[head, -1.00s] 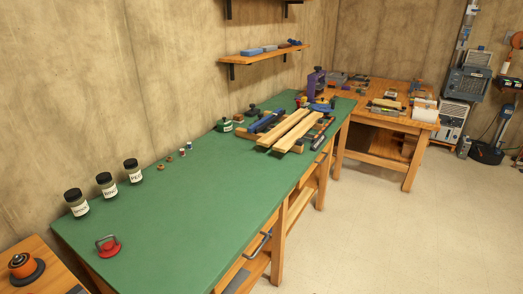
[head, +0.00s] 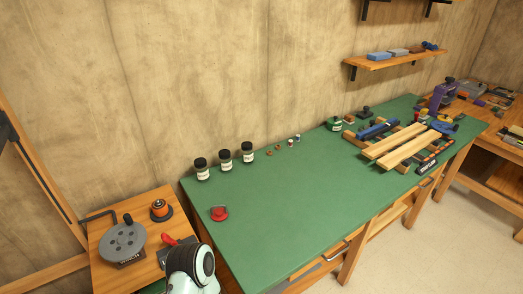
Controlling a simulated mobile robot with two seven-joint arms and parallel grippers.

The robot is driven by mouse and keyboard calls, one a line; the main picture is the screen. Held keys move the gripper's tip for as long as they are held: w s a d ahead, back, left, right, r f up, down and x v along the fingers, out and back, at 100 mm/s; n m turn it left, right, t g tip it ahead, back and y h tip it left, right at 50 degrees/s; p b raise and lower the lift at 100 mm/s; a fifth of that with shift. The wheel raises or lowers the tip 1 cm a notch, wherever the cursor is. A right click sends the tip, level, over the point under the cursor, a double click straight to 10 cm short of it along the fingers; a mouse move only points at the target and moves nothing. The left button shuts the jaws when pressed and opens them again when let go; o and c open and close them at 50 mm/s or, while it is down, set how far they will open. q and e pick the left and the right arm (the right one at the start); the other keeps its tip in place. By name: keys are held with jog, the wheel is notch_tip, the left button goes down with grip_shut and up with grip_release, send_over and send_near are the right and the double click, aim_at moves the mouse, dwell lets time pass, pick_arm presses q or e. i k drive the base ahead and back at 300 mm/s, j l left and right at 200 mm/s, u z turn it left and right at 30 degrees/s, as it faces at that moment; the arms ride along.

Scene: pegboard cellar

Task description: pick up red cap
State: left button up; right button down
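Two tiny reddish-brown pieces (head: 269,153) and (head: 278,147) lie by the wall, right of three dark-lidded jars (head: 224,161). They are too small to identify. Neither of my grippers shows. A white and black part, probably my own arm, shows at the bottom edge.
A small wooden table (head: 103,246) at left holds a grey disc (head: 122,241), an orange-topped item (head: 160,208) and a red-handled tool. Clamped boards (head: 408,149) lie toward the bench's right end. A wall shelf (head: 398,60) hangs above. The bench's middle is clear.

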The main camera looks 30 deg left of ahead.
aim_at(218, 215)
jog(key=u, duration=1.9)
